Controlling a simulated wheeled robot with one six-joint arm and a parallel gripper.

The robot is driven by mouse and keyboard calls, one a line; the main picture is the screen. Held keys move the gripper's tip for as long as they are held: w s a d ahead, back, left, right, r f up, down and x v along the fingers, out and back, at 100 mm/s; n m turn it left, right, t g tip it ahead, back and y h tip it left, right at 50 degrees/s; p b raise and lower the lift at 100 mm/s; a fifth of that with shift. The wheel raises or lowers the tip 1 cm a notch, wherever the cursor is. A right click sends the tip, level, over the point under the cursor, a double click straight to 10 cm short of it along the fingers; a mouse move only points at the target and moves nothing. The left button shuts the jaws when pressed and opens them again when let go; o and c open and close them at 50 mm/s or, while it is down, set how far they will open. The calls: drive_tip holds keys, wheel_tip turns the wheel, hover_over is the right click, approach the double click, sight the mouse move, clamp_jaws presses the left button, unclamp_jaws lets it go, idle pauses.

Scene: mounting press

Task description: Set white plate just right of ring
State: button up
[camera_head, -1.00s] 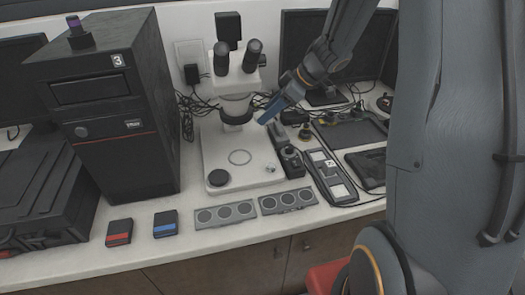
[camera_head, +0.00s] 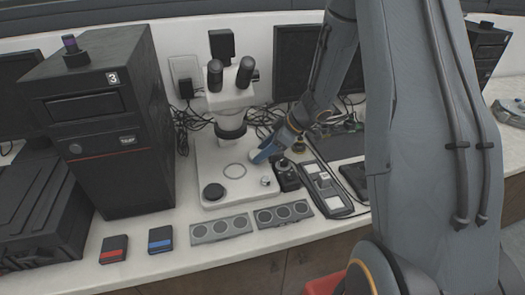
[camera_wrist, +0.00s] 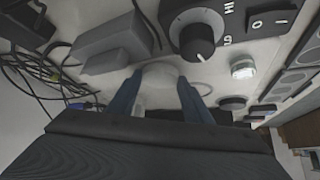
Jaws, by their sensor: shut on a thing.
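My gripper (camera_head: 259,155) reaches down over the right side of the white microscope base. It is shut on the white plate, a pale disc (camera_wrist: 160,73) between the two blue fingers in the wrist view. In the head view the plate is hardly told apart from the white base. The ring (camera_head: 234,171), a thin grey circle, lies on the base to the left of my fingertips. Part of a thin curve beside the right finger in the wrist view may be the ring. I cannot tell whether the plate touches the base.
A black disc (camera_head: 214,191) and a small silver knob (camera_head: 266,181) sit on the front of the base (camera_head: 215,150). The microscope head (camera_head: 230,90) stands behind. A black control box (camera_head: 287,176) is close on the right. Grey three-hole plates (camera_head: 221,229) lie in front.

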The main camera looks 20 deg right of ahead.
drive_tip(key=shift+f, duration=0.15)
drive_tip(key=o, duration=1.1)
drive_tip(key=shift+c, duration=0.2)
